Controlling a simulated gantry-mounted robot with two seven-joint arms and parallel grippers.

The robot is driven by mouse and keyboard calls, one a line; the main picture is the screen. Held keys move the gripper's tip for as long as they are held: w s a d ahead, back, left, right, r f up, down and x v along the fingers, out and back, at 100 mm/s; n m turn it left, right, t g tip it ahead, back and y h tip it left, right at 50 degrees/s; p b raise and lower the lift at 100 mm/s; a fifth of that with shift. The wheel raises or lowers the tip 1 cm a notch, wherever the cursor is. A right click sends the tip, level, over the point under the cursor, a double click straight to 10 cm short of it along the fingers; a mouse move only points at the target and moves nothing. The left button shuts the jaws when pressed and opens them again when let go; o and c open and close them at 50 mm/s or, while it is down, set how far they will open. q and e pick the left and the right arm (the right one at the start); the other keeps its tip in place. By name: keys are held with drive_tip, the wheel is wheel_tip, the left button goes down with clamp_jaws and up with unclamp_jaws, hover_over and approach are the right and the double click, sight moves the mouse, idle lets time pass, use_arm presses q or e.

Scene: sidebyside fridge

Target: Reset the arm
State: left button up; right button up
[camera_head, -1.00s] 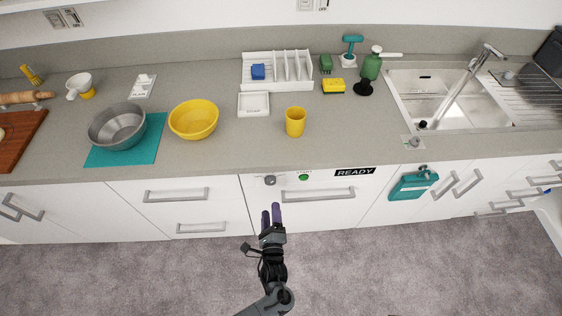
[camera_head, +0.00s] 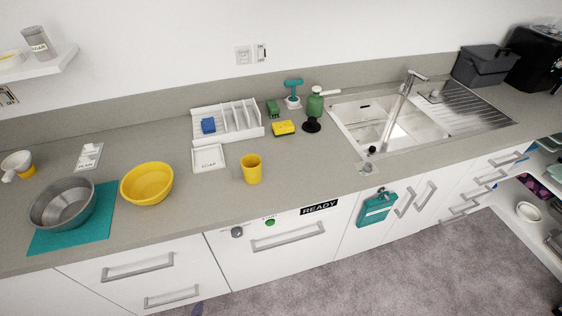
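Only a small purple fingertip of a gripper (camera_head: 197,309) shows at the bottom edge, in front of the lower drawers. I take it to be my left gripper, since its arm came in from the lower left a second ago. The rest of it is cut off, so whether it is open or shut does not show. No held object is visible. My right gripper is not in view.
The counter (camera_head: 225,205) holds a yellow cup (camera_head: 252,170), a yellow bowl (camera_head: 147,183), a grey bowl (camera_head: 62,204) on a teal mat and a white rack (camera_head: 235,122). The sink (camera_head: 347,113) is at right. White drawers and a dishwasher panel (camera_head: 270,240) are below; carpet (camera_head: 420,275) is clear.

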use_arm(q)
drive_tip(key=s+d+r+n+g+h, duration=0.25)
drive_tip(key=s+r+n+g, duration=0.5)
drive_tip(key=r, duration=0.65)
wheel_tip(320, 180, up, 20)
drive_tip(key=s+t+p, duration=0.1)
drive_tip(key=p, duration=1.9)
drive_tip(key=shift+s+a+n+t, duration=0.25)
drive_tip(key=shift+n+t, duration=0.1)
drive_tip(key=shift+n, duration=0.1)
drive_tip(key=shift+h, duration=0.25)
drive_tip(key=shift+c, duration=0.3)
